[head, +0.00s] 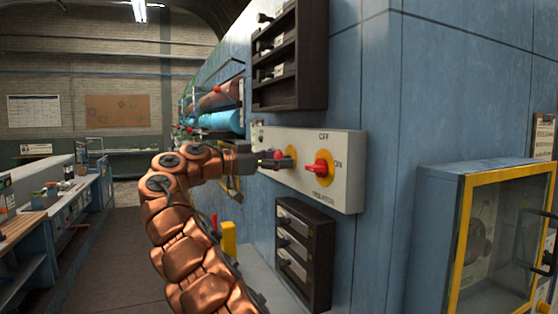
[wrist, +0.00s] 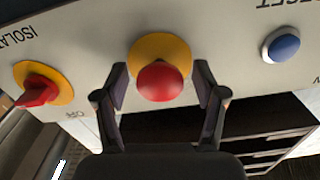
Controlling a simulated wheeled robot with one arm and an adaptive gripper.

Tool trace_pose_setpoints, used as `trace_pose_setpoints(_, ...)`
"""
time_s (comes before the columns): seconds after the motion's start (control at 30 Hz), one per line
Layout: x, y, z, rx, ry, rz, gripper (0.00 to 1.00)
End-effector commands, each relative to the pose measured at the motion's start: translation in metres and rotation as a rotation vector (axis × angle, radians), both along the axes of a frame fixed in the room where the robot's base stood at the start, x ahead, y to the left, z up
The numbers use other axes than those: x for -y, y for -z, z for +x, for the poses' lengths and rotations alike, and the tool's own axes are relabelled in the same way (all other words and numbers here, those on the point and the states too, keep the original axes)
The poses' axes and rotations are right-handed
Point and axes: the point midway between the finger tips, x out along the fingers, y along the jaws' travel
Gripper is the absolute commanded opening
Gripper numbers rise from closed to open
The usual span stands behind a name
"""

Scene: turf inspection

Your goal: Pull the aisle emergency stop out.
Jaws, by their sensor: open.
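The emergency stop, a round red mushroom button (wrist: 160,82) on a yellow disc (wrist: 153,47), is on a pale grey panel (head: 345,182) fixed to a blue wall. My gripper (wrist: 161,72) is open, with one finger on each side of the red button in the wrist view. Gaps show between the fingers and the button. In the head view my gripper (head: 272,161) reaches the panel from the left and partly hides the button and its yellow disc (head: 291,154).
A red rotary isolator handle (head: 317,168) on a yellow disc sits right of the stop in the head view. A blue button (wrist: 283,45) is on its other side in the wrist view. Dark racks hang above (head: 290,60) and below (head: 305,250). A yellow-framed cabinet (head: 455,235) juts out right.

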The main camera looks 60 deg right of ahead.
Motion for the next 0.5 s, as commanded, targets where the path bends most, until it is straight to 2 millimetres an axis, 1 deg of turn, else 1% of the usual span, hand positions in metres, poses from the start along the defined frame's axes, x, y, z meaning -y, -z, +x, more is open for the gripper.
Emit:
trace_pose_setpoints(0.07, -0.0002, -0.0001, 0.0001, 0.000, 0.000, 0.000, 0.70)
trace_pose_setpoints(0.5, -0.0004, -0.0001, 0.0003, -0.001, 0.000, -0.001, 0.25)
